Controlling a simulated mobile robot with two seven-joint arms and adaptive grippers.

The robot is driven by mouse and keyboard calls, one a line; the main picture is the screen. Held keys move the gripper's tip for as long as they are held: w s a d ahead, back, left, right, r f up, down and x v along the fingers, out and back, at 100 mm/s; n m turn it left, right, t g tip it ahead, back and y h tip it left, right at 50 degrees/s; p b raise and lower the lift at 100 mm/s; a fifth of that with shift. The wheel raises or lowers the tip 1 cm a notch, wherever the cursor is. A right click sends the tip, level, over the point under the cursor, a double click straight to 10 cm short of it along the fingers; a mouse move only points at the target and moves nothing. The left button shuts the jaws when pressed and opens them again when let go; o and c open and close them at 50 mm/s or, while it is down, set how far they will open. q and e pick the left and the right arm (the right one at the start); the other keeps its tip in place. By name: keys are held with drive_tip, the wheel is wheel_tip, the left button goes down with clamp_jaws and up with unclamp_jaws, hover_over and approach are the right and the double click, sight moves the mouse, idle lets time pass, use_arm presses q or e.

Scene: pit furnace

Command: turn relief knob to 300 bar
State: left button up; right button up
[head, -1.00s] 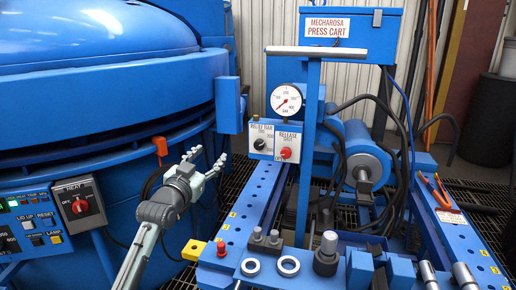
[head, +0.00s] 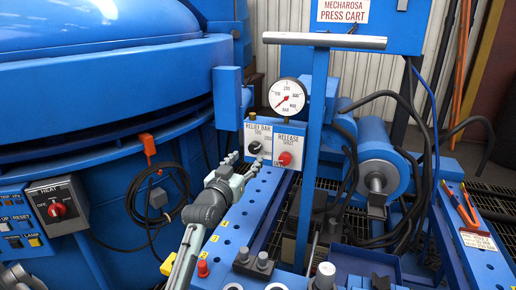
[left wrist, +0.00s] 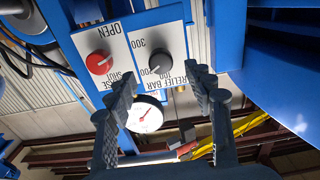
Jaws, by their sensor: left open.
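The black relief knob (head: 254,147) sits on a white plate marked RELIEF BAR on the press cart. It also shows in the left wrist view (left wrist: 161,67), upside down, with 300 printed near it; I cannot tell its exact setting. The pressure gauge (head: 288,97) stands above, its needle pointing to the lower left. My left gripper (head: 244,162) is open just in front of and below the knob. In the left wrist view its fingers (left wrist: 164,84) point towards the plate with the knob between and beyond them, seemingly untouched.
A red release knob (head: 284,158) sits on its own plate just right of the relief plate. An upright blue post (head: 310,150) with a grey crossbar stands close on the right. The furnace (head: 100,110) fills the left.

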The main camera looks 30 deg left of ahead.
sight(253, 150)
use_arm(q)
drive_tip(key=x, duration=0.5)
drive_tip(key=shift+w+a, duration=0.15)
drive_tip(key=shift+w, duration=0.4)
drive_tip(key=shift+c, duration=1.1)
drive_tip(key=c, duration=0.7)
drive_tip(key=shift+c, duration=1.2)
use_arm(e)
drive_tip(key=shift+s+f, duration=0.3)
drive_tip(key=shift+s, duration=0.15)
